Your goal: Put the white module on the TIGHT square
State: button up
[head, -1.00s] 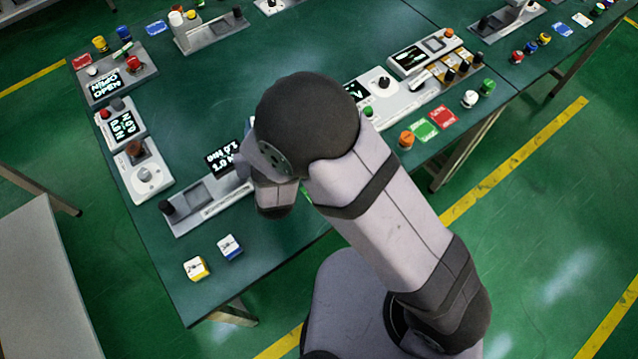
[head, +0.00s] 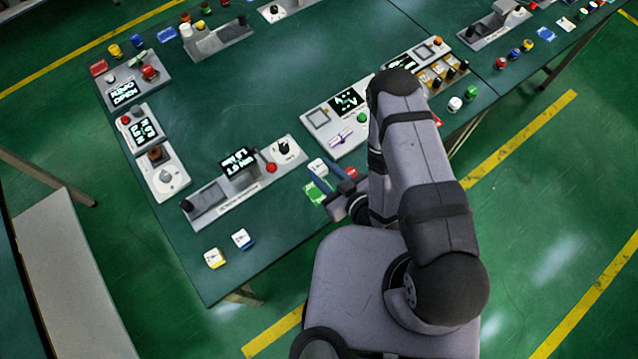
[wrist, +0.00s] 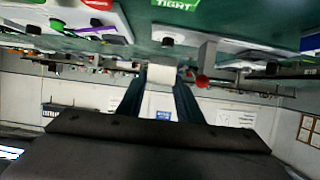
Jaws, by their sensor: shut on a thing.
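The white module (head: 317,166) is held between the fingertips of my gripper (head: 326,177), near the table's front edge. In the wrist view the white module (wrist: 161,74) shows between the two dark blue fingers of my gripper (wrist: 160,84). The green TIGHT square (wrist: 174,4) is cut by the top edge of the wrist view. In the head view the green square (head: 315,193) lies just beside and below the module, partly hidden by a finger. The module looks raised off the table; its exact height is unclear.
A red square (head: 351,172) lies right of the gripper. A grey slider unit with a red ball (head: 271,168) stands behind left. A panel with a purple switch (head: 341,138) stands behind. Yellow (head: 214,258) and blue (head: 241,239) marked modules lie at front left.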

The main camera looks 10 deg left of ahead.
jog(key=shift+s+d+r, duration=0.25)
jog(key=shift+s+r, duration=0.2)
jog(key=shift+s, duration=0.3)
notch_tip(320, 180, down, 6)
jog(key=b, duration=0.5)
jog(key=shift+f, duration=0.15)
jog(key=shift+f+b, duration=1.7)
jog(key=shift+f, duration=0.15)
jog(key=shift+f, duration=0.15)
jog(key=o, duration=1.1)
jog(key=shift+r, duration=0.2)
